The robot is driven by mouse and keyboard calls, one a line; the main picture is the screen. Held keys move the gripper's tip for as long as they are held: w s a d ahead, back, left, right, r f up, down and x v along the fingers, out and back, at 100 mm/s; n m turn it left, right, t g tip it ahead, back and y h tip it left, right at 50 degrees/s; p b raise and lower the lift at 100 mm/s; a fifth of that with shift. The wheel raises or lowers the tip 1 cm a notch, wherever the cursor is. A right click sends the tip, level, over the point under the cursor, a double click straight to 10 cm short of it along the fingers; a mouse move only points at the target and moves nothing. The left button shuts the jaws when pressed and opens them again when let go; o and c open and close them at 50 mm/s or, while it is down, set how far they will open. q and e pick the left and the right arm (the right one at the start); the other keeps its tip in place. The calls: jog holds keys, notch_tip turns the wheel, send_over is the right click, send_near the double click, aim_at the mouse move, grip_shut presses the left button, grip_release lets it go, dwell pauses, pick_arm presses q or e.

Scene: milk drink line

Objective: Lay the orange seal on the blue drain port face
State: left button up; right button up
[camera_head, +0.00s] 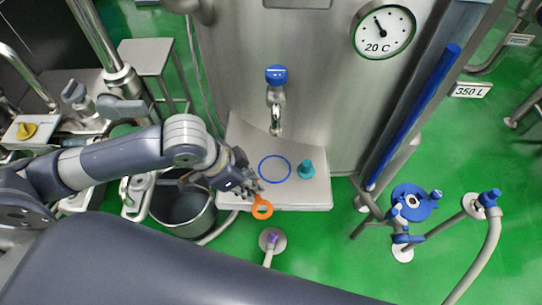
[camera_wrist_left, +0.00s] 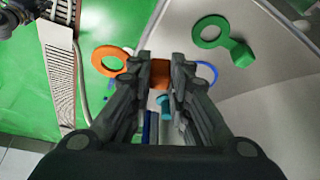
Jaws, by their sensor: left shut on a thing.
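My left gripper (camera_head: 252,188) is shut on the orange seal (camera_head: 268,213), a flat ring with a tab. In the left wrist view, the tab sits between the fingertips (camera_wrist_left: 160,75) and the orange ring (camera_wrist_left: 97,58) sticks out to the left. In the head view, the seal hangs over the front edge of the steel shelf. The blue drain port face (camera_head: 424,208), a round flange with a pale centre opening, is at the right, well apart from the seal. My right gripper is not in view.
A green tabbed ring (camera_wrist_left: 198,28) shows in the left wrist view. A steel bucket (camera_head: 185,218) stands below left. Blue valve (camera_head: 489,198) and pipes flank the port. Green floor lies between shelf and port.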

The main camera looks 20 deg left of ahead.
pick_arm(q)
jog(key=w, duration=0.7)
jog(key=w+f+p, duration=0.1)
jog(key=w, duration=0.3)
jog(key=shift+d, duration=0.15)
jog(key=shift+w, duration=0.5)
jog(key=shift+f+p, duration=0.3)
jog(key=shift+f, duration=1.55)
jog(key=shift+f, duration=0.1)
jog(key=o, duration=0.8)
